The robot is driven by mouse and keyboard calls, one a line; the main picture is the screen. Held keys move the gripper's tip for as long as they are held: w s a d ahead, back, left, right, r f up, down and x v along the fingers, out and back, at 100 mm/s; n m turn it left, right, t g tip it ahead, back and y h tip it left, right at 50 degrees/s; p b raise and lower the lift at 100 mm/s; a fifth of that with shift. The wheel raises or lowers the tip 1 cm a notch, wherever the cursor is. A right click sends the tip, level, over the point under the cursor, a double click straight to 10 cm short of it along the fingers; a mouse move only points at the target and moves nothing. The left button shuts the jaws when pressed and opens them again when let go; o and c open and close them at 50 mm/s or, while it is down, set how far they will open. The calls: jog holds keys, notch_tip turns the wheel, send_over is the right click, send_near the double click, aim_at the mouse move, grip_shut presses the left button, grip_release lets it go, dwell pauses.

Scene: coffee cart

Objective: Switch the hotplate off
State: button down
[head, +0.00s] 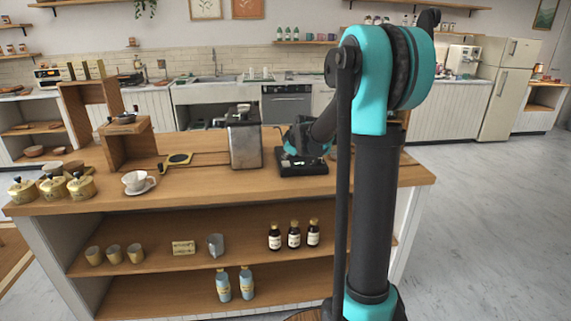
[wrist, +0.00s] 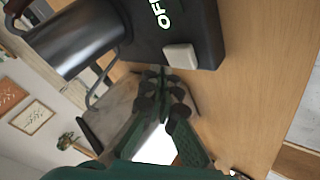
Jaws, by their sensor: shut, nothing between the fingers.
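The black hotplate (head: 303,168) sits on the cart's wooden top, right of the tall steel box. In the wrist view its dark body (wrist: 195,25) carries glowing letters, "OFF" as far as I can read, and a pale rocker switch (wrist: 180,57) on its edge. A metal cylindrical vessel (wrist: 75,40) shows beside it. My gripper (wrist: 158,76) is shut and empty, its fingertips close to the switch; I cannot tell if they touch it. In the head view my wrist hangs over the hotplate and my arm covers part of that area.
The tall steel box (head: 243,140) stands left of the hotplate, close to my gripper. Bare wood (head: 215,190) lies along the cart's front.

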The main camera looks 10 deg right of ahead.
aim_at(287, 164)
notch_tip(287, 164, up, 6)
dwell(0.8)
